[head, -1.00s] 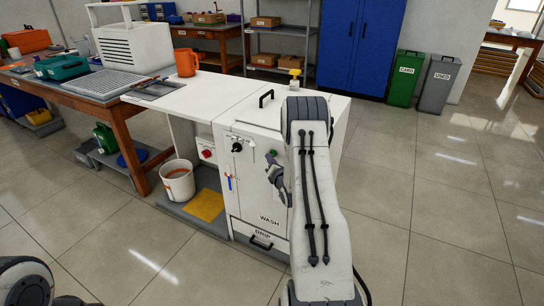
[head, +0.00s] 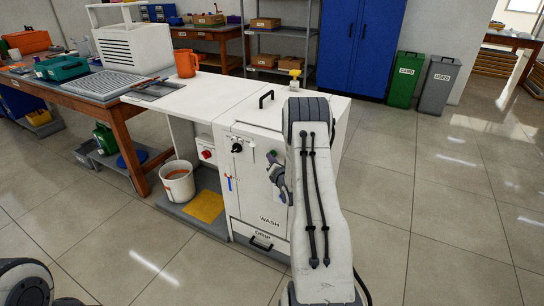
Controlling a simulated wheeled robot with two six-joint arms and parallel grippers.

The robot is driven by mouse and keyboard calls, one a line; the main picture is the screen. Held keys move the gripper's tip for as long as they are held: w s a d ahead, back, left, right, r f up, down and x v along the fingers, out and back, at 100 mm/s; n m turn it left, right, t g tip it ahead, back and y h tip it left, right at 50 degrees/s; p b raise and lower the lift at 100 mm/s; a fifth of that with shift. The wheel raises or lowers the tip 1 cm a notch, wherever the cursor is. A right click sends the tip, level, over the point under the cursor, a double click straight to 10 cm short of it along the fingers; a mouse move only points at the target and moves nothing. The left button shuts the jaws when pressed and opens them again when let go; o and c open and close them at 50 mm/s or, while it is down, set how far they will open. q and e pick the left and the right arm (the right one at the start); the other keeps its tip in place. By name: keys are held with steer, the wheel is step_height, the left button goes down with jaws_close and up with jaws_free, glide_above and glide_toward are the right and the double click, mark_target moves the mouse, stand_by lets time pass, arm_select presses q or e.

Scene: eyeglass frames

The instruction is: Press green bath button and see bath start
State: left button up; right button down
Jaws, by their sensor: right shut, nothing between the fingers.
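The white cabinet marked WASH (head: 247,196) stands in the middle. Its front panel carries a black knob (head: 237,147), a small light lever and the green button (head: 272,154). My right arm reaches in from below and covers the cabinet's right side. My right gripper (head: 274,166) is shut and empty, close to the panel at the green button. It partly hides the button, and I cannot tell whether they touch. No sign of the bath running shows. Only part of my left arm shows at the lower left; its gripper is out of view.
A red switch (head: 207,154) sits under the white counter left of the cabinet. A white bucket (head: 178,187) and a yellow mat (head: 204,207) lie below. The floor to the right is clear.

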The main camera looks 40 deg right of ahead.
stand_by(0.5)
steer(key=shift+s+a, duration=0.3)
steer(key=shift+a, duration=0.45)
steer(key=a, duration=0.1)
steer(key=s+a, duration=0.1)
steer(key=a, duration=0.1)
steer(key=s+a, duration=0.1)
steer(key=shift+a, duration=0.35)
stand_by(0.7)
